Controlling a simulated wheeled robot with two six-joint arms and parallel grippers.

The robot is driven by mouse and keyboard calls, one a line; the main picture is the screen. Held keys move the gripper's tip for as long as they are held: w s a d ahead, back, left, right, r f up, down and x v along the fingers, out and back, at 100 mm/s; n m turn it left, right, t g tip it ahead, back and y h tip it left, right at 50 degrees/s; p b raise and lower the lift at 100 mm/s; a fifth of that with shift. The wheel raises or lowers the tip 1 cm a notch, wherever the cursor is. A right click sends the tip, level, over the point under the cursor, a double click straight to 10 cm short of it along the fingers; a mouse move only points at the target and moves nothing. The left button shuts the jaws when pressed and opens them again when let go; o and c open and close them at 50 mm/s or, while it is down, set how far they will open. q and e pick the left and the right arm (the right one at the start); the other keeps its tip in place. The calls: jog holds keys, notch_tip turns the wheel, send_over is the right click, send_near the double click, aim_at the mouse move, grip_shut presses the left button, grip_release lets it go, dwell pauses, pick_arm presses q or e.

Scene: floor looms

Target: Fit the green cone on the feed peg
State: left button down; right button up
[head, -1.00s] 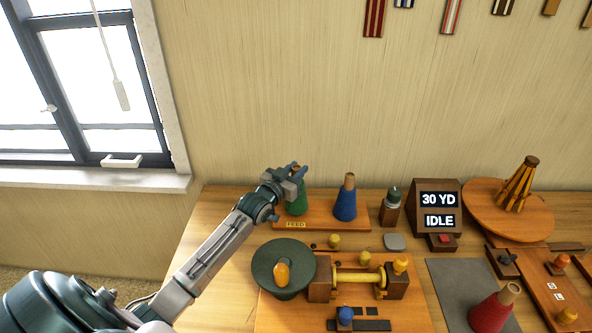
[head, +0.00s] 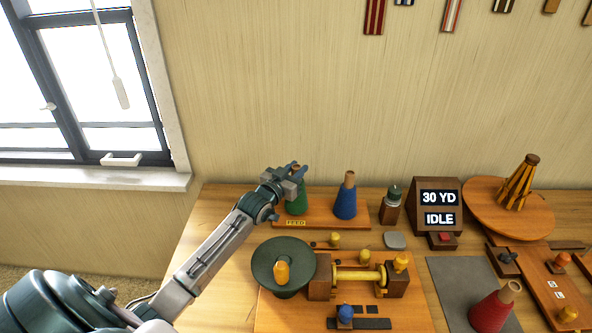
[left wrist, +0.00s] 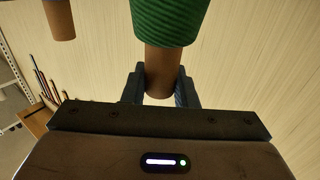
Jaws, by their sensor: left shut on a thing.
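The green cone (head: 297,204) stands upright at the FEED label (head: 296,223) on the left part of a wooden board. My left gripper (head: 294,171) is at the cone's top and hides its tip. In the left wrist view the cone's green thread (left wrist: 165,18) and bare brown tip show, and my left gripper (left wrist: 161,88) is shut on that tip. The feed peg is hidden, so I cannot tell how far the cone sits on it. My right gripper is not in view.
A blue cone (head: 345,198) stands close to the right on the same board. A green round dish (head: 263,276) with a yellow knob lies in front. A display (head: 437,205) reads 30 YD and IDLE.

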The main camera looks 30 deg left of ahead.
pick_arm(q)
jog(key=shift+f+b, duration=0.75)
jog(key=shift+f, duration=0.25)
jog(key=c, duration=1.1)
grip_release()
jog(key=shift+f, duration=0.1)
